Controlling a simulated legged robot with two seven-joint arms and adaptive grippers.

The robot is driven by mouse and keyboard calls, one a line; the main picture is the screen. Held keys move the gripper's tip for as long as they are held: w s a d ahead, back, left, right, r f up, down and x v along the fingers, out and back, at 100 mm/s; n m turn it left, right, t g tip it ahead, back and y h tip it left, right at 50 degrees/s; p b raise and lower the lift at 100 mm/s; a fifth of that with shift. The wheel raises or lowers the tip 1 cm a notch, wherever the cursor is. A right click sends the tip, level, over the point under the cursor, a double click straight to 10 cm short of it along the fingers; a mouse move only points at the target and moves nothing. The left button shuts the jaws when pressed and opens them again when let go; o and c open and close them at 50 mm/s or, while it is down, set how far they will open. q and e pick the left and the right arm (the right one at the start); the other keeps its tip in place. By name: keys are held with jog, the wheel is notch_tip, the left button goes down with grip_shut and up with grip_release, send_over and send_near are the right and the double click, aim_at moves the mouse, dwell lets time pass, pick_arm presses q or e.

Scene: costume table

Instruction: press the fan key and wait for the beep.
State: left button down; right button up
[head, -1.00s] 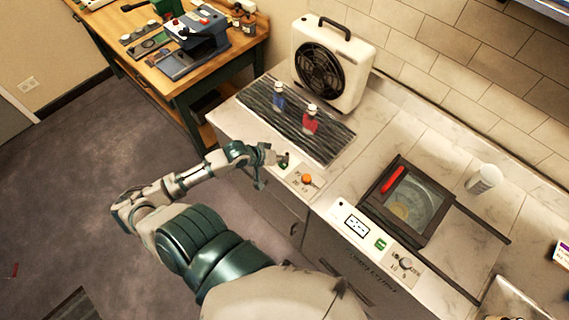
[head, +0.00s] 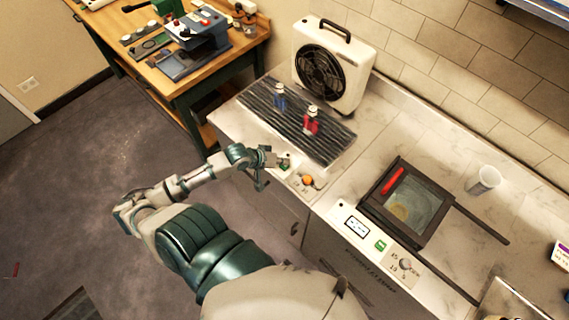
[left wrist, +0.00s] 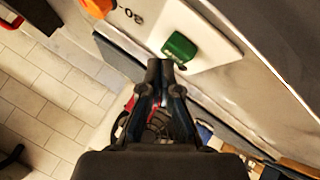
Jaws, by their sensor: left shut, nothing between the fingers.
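The green fan key (head: 285,163) sits on a pale control plate at the counter's front edge, beside an orange knob (head: 307,181). In the left wrist view the green key (left wrist: 180,48) stands up from the plate, with part of the orange knob (left wrist: 98,6) at the top left. My left gripper (head: 274,164) is shut and empty at the key's left side. In the left wrist view its fingertips (left wrist: 161,66) are close to the key's near edge; I cannot tell whether they touch it. The white fan (head: 331,65) stands upright at the back of the counter. My right gripper is not in view.
A dark ribbed mat (head: 335,150) holds a blue bottle (head: 279,101) and a red bottle (head: 311,124) before the fan. A dark framed tray (head: 432,238) and white cup (head: 484,180) are to the right. A wooden workbench (head: 125,22) stands at the back left.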

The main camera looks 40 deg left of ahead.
pick_arm(q)
jog(key=shift+a, duration=0.1)
jog(key=shift+f, duration=0.5)
dwell(0.7)
jog(key=shift+r+p, duration=0.9)
jog(key=shift+p, duration=0.5)
notch_tip(320, 180, up, 3)
jog(key=p, duration=0.3)
jog(key=shift+f, duration=0.15)
jog(key=shift+r+p, duration=1)
jog(key=shift+r, duration=0.2)
